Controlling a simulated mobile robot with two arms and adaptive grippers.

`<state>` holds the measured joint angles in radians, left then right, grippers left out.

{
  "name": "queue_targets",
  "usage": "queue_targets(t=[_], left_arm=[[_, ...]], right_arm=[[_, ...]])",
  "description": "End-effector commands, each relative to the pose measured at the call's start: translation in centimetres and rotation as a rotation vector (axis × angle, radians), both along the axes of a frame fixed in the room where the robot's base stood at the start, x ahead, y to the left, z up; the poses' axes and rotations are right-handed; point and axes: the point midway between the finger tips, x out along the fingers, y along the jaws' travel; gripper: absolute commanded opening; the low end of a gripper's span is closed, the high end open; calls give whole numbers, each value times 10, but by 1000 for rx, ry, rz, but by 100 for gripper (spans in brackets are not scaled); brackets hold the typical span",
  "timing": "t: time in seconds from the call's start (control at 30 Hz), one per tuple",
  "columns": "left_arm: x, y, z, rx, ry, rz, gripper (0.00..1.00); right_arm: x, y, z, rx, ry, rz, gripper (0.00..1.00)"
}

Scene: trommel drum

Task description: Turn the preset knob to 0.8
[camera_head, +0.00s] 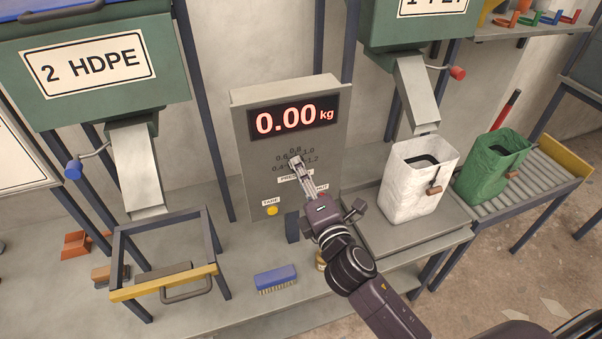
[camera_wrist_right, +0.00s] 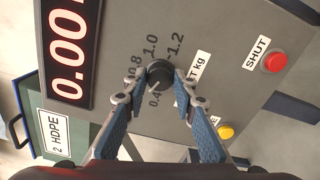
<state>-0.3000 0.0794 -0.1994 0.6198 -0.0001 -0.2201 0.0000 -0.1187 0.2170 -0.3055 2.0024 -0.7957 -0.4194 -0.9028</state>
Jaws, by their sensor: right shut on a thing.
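The preset knob (camera_wrist_right: 158,73) is a small black round knob on the front of the grey scale panel (camera_head: 241,149). Numbers from 0.4 to 1.2 are printed around it. A small pale mark shows on its side toward 0.4, too small to read exactly. My right gripper (camera_wrist_right: 157,90) has its two blue-padded fingers on either side of the knob, shut on it. In the head view my right gripper (camera_head: 296,162) covers the knob and part of the label below. The red display (camera_head: 291,118) reads 0.00 kg. My left gripper is in neither view.
A yellow TARE button (camera_head: 272,211) and a red SHUT button (camera_wrist_right: 274,62) are on the same panel. A white bag (camera_head: 415,185) stands on the platform to the right, a green bag (camera_head: 490,165) on rollers beyond. A blue brush (camera_head: 275,278) lies on the bench.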

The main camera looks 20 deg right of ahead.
Motion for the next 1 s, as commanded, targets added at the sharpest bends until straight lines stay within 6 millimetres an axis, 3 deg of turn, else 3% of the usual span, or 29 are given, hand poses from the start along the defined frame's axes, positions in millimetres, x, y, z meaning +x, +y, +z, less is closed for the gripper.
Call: queue_targets(t=[1.0], left_arm=[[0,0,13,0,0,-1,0]], right_arm=[[0,0,0,933,34,-4,1]])
